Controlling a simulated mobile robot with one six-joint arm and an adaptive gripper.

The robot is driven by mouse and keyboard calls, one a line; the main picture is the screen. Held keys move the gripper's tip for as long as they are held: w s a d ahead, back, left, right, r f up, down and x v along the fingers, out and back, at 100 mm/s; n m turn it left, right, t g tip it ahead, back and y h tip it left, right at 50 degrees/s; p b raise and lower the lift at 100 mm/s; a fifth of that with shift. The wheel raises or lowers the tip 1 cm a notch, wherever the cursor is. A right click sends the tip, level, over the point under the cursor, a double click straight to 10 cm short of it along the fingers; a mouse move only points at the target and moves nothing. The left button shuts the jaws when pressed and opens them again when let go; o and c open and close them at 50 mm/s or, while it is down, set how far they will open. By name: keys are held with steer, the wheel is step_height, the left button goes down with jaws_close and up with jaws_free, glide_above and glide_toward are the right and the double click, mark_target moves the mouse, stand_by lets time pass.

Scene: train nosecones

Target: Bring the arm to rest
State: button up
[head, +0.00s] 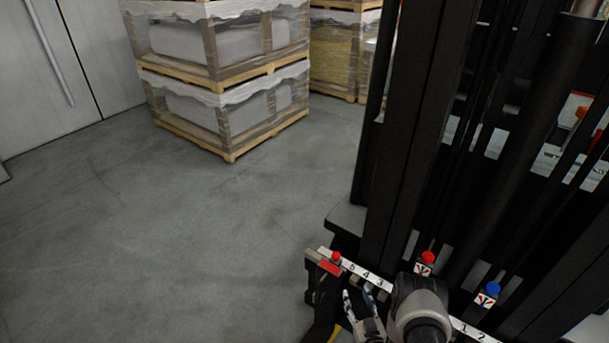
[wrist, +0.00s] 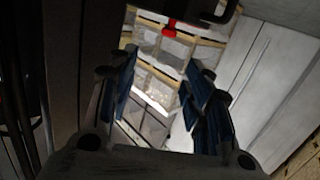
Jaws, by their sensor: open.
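My gripper (head: 362,318) is low in the head view, beside the grey rounded joint of my arm and just below a white numbered strip. In the wrist view its two dark blue-padded fingers (wrist: 160,92) stand apart, with nothing between them. The arm is folded in close to the black mast, and much of it lies below the frame edge or is hidden.
Wrapped pallets (head: 228,85) stand stacked at the back, with more pallets (head: 340,55) behind. The grey floor (head: 170,240) at left is clear. A pale door (head: 60,70) is at far left. Red (head: 427,257) and blue (head: 493,288) knobs sit near the arm.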

steer(key=w+d+r+g+h, duration=0.1)
steer(key=w+r, duration=0.5)
steer(key=r, duration=0.3)
steer(key=w+d+r+g+h, duration=0.1)
steer(key=w+d+r+g, duration=0.1)
steer(key=w+r, duration=0.5)
steer(key=s+r+g+h, duration=0.1)
steer(key=s+r, duration=0.1)
steer(key=r, duration=0.8)
steer(key=s+r+g, duration=0.2)
steer(key=s+r, duration=0.1)
steer(key=r, duration=0.6)
steer(key=s+a+r+m+g, duration=0.1)
steer(key=s+r+g, duration=0.1)
steer(key=s+r, duration=0.7)
steer(key=s+a+r+g, duration=0.2)
steer(key=s, duration=1.3)
steer(key=s+a+r+m+g, duration=0.1)
steer(key=s+a+r+g, duration=0.1)
steer(key=s, duration=1.3)
steer(key=shift+s+a+r, duration=0.25)
steer(key=shift+a+r, duration=0.2)
steer(key=shift+a, duration=0.05)
